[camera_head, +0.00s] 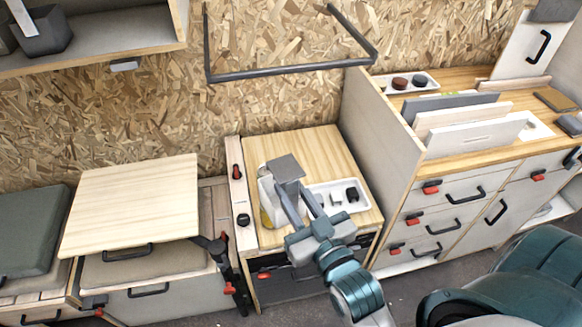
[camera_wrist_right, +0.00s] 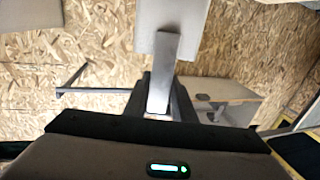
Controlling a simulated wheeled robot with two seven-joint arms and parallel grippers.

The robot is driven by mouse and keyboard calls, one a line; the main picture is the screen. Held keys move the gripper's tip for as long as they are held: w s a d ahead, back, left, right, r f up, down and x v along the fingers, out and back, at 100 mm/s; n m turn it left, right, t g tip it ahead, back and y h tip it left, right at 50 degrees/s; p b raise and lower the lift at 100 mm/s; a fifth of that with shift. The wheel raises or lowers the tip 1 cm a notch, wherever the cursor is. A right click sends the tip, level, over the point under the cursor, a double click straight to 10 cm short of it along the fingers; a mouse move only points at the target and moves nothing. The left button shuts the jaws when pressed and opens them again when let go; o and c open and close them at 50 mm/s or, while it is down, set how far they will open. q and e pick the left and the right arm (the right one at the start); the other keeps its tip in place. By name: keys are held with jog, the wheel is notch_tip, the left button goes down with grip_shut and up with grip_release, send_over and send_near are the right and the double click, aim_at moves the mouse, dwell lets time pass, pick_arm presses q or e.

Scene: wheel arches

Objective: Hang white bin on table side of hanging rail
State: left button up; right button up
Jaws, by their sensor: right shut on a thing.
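The white bin (camera_head: 266,190) is in the head view, above the wooden counter left of centre, with something yellowish low on its left side. My right gripper (camera_head: 292,196) reaches up from the lower right and is shut on the bin. A grey flat piece beside the fingertips hides part of it. In the right wrist view, a pale panel, apparently the bin (camera_wrist_right: 172,25), is behind my gripper's fingers (camera_wrist_right: 163,75). The dark hanging rail (camera_head: 290,70) is on the chipboard wall above, apart from the bin. The light wooden table (camera_head: 130,205) is at left. My left gripper is not in view.
A white tray (camera_head: 336,195) with small dark items sits on the counter (camera_head: 300,150) next to the bin. A tall grey side panel (camera_head: 385,125) and a drawer cabinet (camera_head: 460,205) bound it on the right. A shelf (camera_head: 105,45) overhangs the upper left.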

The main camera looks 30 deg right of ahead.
jog(key=shift+w, duration=0.2)
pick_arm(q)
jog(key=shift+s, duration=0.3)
pick_arm(e)
jog(key=shift+s, duration=0.1)
